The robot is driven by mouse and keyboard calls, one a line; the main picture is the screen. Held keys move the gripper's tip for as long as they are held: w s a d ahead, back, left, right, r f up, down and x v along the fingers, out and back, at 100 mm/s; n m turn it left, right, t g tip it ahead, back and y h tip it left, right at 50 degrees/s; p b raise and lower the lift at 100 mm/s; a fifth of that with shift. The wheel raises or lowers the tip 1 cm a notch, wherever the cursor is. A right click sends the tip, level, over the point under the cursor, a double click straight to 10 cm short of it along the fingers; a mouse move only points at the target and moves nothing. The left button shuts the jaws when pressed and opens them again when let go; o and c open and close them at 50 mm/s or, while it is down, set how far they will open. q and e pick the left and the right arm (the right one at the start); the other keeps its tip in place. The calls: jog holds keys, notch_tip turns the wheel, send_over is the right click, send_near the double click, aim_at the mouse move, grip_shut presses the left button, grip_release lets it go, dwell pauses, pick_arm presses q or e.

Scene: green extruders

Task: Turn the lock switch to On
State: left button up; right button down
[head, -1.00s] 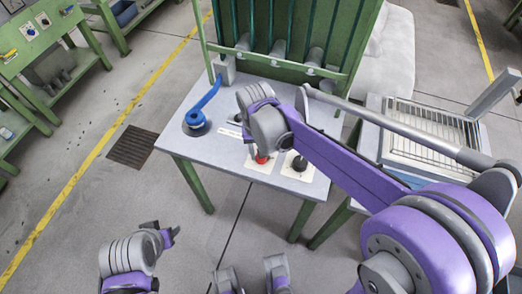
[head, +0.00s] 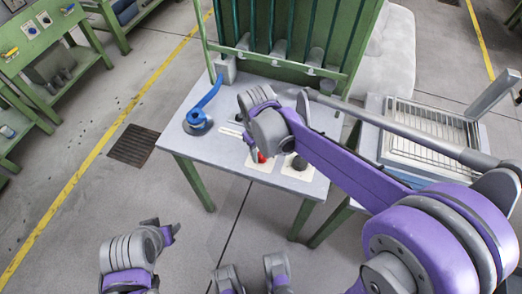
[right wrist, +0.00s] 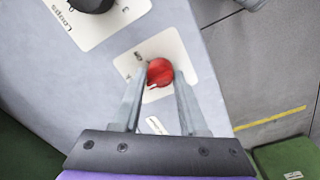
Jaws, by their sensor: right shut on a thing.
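The red round knob (right wrist: 160,72) sits on a white label plate (right wrist: 133,67) on the grey tabletop. A short white mark shows on its lower-left part in the right wrist view. My right gripper (right wrist: 160,82) has its two grey fingers on either side of the knob, shut on it. In the head view the red knob (head: 262,157) shows just below my right wrist, which hides the fingers. The print on the plate is partly covered and too small to read. Part of my left arm shows at the bottom left of the head view; no left fingers can be made out.
A black knob (right wrist: 92,2) on a plate marked "Loops" is close by; it also shows in the head view (head: 299,162). A blue round part (head: 197,121) with a handle stands at the table's left. A green rack rises behind. A wire-topped tray (head: 425,132) is right.

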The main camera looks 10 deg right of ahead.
aim_at(259, 156)
dwell(0.4)
jog(key=shift+c, duration=2.3)
grip_release()
notch_tip(259, 156, up, 11)
jog(key=p, duration=0.1)
jog(key=shift+s+a, duration=0.15)
jog(key=shift+a, duration=0.15)
jog(key=shift+f, duration=0.1)
jog(key=s+d+m+t+p, duration=0.2)
jog(key=s+d+p, duration=0.1)
jog(key=s, duration=0.4)
jog(key=s+d+m+t+p, duration=0.2)
jog(key=s+d+t+p, duration=0.1)
jog(key=s, duration=0.4)
jog(key=shift+d+m+y+p, duration=0.3)
jog(key=shift+d+p, duration=0.35)
jog(key=shift+p, duration=0.25)
